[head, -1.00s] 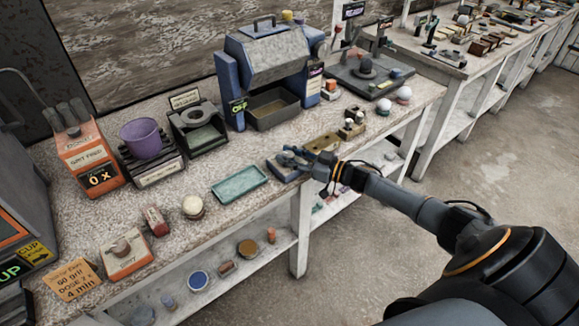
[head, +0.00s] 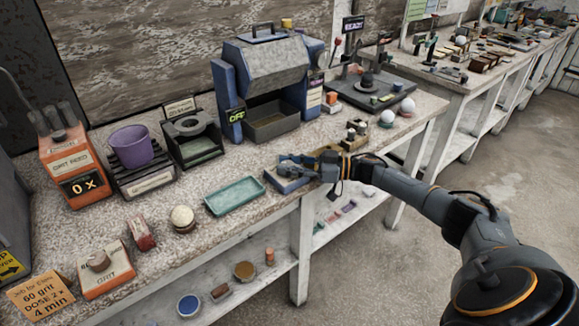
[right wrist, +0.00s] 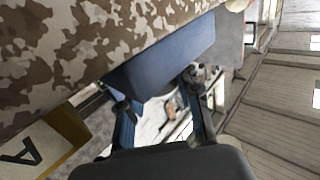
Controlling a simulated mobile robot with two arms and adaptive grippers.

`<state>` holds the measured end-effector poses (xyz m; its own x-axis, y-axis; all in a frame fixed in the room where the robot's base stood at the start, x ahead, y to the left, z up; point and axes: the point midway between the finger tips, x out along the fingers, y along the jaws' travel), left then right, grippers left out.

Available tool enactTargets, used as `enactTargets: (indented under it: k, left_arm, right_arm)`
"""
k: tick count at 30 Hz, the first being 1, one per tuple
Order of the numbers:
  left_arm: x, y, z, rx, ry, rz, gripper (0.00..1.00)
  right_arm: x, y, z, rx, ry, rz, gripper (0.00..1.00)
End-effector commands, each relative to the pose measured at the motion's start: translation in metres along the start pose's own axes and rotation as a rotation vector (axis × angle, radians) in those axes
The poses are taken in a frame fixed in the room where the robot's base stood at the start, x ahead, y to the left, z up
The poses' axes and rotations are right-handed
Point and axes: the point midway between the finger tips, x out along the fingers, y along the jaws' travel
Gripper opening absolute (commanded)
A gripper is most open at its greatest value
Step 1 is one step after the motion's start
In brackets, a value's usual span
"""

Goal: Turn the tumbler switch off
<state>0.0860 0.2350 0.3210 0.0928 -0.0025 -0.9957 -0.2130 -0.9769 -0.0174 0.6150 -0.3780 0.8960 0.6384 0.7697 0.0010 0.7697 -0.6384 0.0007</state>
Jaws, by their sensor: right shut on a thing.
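A small blue box with a grey part on top, which I take to be the switch (head: 285,182), sits at the front edge of the near bench in the head view. My right gripper (head: 302,166) reaches it from the right and is shut on it. In the right wrist view the blue box (right wrist: 165,62) lies by the fingers of my right gripper (right wrist: 160,105); the exact contact is hidden. The blue-grey tumbler machine (head: 266,62) stands behind, with a green sign (head: 236,115) that seems to read OFF. My left gripper is not in view.
A teal tray (head: 235,196) lies just left of the blue box. Small pieces on a wooden block (head: 354,136) and two white spheres (head: 388,118) stand to the right.

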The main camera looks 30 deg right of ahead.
Motion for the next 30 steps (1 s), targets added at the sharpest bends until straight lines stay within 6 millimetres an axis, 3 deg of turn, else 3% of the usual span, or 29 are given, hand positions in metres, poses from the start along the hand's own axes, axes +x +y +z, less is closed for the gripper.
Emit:
enactTargets:
  k: [3, 4, 7, 20, 30]
  left_arm:
    - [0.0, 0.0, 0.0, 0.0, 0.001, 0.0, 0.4]
    - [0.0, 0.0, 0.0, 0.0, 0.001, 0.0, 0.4]
    - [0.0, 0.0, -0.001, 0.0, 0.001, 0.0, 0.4]
    - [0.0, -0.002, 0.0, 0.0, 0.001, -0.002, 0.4]
    - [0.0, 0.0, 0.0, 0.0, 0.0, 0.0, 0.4]
  right_arm:
    - [0.002, -0.002, 0.002, 0.002, -0.001, -0.004, 0.01]
    - [0.002, -0.002, 0.002, 0.002, -0.001, -0.004, 0.35]
    - [0.002, -0.002, 0.002, 0.002, 0.0, -0.004, 0.55]
    - [-0.008, 0.0, 0.001, 0.001, -0.001, 0.0, 0.57]
    - [-0.075, 0.0, 0.002, 0.002, -0.003, 0.001, 0.57]
